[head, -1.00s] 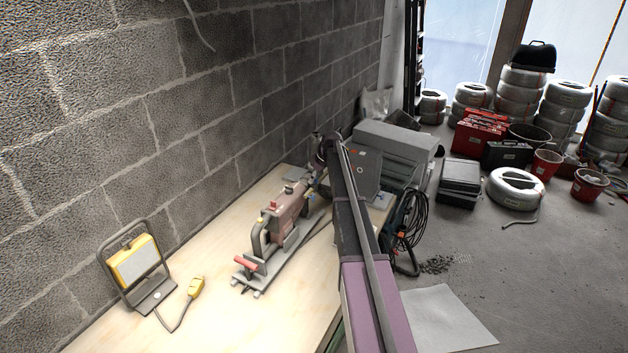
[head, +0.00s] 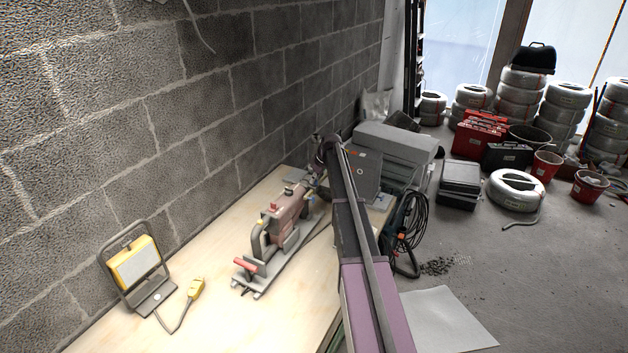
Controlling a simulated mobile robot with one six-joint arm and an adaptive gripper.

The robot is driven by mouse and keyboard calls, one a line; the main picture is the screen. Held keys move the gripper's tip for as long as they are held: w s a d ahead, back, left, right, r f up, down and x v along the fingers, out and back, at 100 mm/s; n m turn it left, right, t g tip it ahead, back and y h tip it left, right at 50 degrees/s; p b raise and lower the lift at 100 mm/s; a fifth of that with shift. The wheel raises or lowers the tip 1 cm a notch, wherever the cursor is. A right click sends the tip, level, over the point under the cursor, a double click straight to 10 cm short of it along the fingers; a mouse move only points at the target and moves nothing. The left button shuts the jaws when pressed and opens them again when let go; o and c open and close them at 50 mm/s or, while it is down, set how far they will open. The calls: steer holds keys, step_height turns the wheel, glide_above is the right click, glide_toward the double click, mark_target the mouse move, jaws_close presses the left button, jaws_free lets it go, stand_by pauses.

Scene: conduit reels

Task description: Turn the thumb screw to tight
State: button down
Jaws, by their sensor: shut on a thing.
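A reddish-brown machine (head: 288,215) with a grey base and a red-ended handle stands on the pale wooden bench (head: 215,310). My arm reaches over the bench from the lower right. My gripper (head: 311,186) is small and partly hidden at the far end of the machine, pointing down at it. It appears shut on the thumb screw there. The screw itself is too small and covered to make out, so its turn cannot be read.
Grey cases (head: 395,148) stand beyond the arm. A block wall (head: 190,110) borders the bench at left. Coiled black cable (head: 410,225) hangs right of my arm.

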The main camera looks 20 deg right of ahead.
steer(key=m+h, duration=0.1)
steer(key=m, duration=0.3)
steer(key=shift+a+t+h, duration=0.1)
steer(key=shift+t+h, duration=0.2)
steer(key=shift+h, duration=0.1)
steer(key=m, duration=0.2)
steer(key=m+h, duration=0.1)
steer(key=m, duration=0.1)
steer(key=shift+m+h, duration=0.3)
steer(key=shift+m, duration=0.1)
steer(key=m+h, duration=0.1)
steer(key=m, duration=0.3)
steer(key=shift+h, duration=0.3)
steer(key=shift+m+g+h, duration=0.6)
steer(key=shift+m+g, duration=0.2)
steer(key=shift+m, duration=1.4)
steer(key=c, duration=0.8)
jaws_free()
steer(key=shift+o, duration=0.2)
steer(key=shift+w+r, duration=0.1)
steer(key=shift+r, duration=0.05)
